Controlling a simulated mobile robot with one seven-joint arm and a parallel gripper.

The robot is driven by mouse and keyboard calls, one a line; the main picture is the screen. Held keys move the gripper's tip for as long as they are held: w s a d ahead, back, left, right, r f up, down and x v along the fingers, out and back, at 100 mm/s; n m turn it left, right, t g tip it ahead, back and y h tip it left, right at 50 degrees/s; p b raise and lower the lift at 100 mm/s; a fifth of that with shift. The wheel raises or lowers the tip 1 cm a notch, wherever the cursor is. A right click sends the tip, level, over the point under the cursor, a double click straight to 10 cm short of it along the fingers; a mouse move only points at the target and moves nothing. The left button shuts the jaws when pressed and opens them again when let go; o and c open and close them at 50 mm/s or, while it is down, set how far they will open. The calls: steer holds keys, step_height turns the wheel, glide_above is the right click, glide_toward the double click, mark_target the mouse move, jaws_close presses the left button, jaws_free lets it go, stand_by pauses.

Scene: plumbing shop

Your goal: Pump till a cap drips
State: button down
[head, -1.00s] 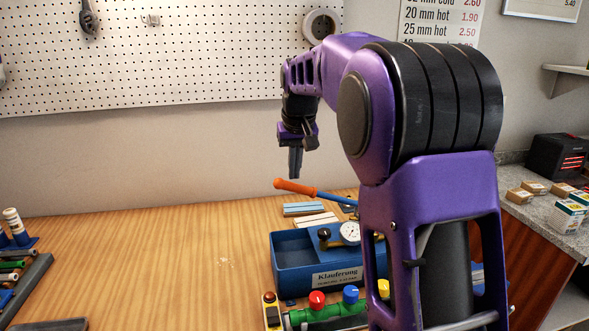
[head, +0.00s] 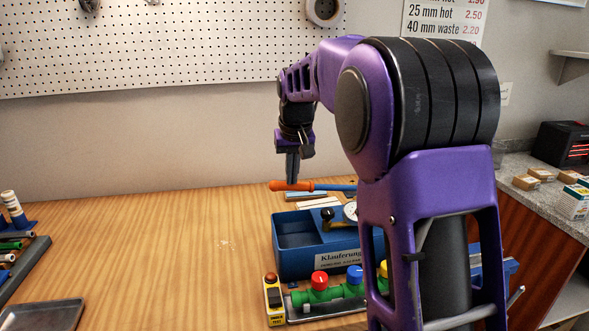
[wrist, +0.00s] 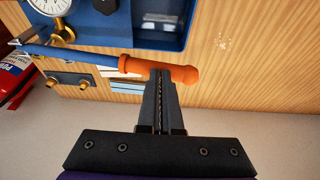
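The pump is a blue tank (head: 297,262) with a white label, a brass fitting and a round gauge (wrist: 49,5). Its lever is a blue rod with an orange handle (head: 277,186), which runs nearly level above the tank's back edge. My gripper (head: 292,182) points down with its fingertips at the handle. In the wrist view, the fingers (wrist: 160,74) are together with only a thin seam between them, overlapping the orange handle (wrist: 185,74). I cannot tell how firmly they touch it. A green manifold (head: 333,293) with red, blue and yellow knobs lies in front; my arm hides its right part.
A yellow box marked under test (head: 274,300) stands left of the manifold. Pipe pieces on a rack (head: 20,262) and a metal tray (head: 43,315) lie at the left. A red extinguisher-like cylinder (wrist: 12,80) shows in the wrist view. The table's middle left is clear.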

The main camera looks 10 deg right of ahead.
step_height(320, 180, down, 5)
steer(key=b, duration=0.3)
step_height(320, 180, up, 12)
steer(key=d+p, duration=0.1)
steer(key=p, duration=0.7)
step_height(320, 180, down, 12)
steer(key=a+b, duration=0.2)
steer(key=b, duration=0.6)
step_height(320, 180, up, 12)
steer(key=d+p, duration=0.2)
steer(key=p, duration=0.6)
